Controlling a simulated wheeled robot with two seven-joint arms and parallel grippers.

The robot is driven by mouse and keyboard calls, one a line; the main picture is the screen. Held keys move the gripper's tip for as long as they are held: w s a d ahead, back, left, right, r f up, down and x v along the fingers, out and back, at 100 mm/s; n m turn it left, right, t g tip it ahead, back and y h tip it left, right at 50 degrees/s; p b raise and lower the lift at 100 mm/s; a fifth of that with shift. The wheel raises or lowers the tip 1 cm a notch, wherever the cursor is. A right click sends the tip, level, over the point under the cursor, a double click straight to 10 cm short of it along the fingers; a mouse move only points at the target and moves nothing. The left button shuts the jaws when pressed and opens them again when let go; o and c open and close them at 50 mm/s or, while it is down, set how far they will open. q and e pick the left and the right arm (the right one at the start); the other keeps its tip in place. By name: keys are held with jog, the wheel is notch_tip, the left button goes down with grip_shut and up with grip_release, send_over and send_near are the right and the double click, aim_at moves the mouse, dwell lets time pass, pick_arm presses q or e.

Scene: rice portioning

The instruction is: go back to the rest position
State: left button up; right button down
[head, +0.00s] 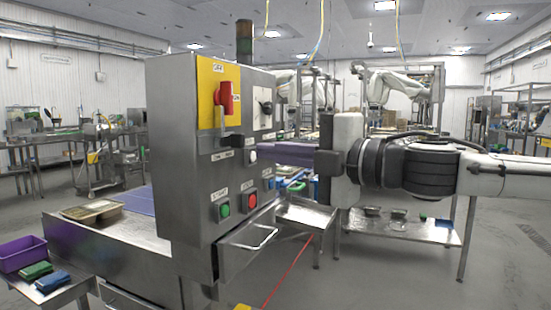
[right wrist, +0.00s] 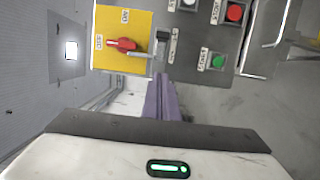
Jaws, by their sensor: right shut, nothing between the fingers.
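My right gripper (head: 272,151) comes in from the right with its purple fingers shut and empty. In the head view its tips are in front of the side of the grey control cabinet (head: 172,165), level with the small buttons. I cannot tell whether they touch it. In the right wrist view the shut fingers (right wrist: 161,100) point at the cabinet's edge, below the red rotary switch (right wrist: 122,44) on its yellow plate (right wrist: 108,60). The switch also shows in the head view (head: 224,97). My left gripper is not in view.
The cabinet carries a green button (head: 224,209), a red button (head: 251,201) and a handled metal drawer or tray (head: 245,245). A filled tray (head: 93,211) sits on the steel bench at left, near a purple bin (head: 22,254). Floor at the lower right is clear.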

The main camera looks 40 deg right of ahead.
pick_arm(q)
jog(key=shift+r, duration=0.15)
pick_arm(e)
jog(key=shift+s, duration=0.15)
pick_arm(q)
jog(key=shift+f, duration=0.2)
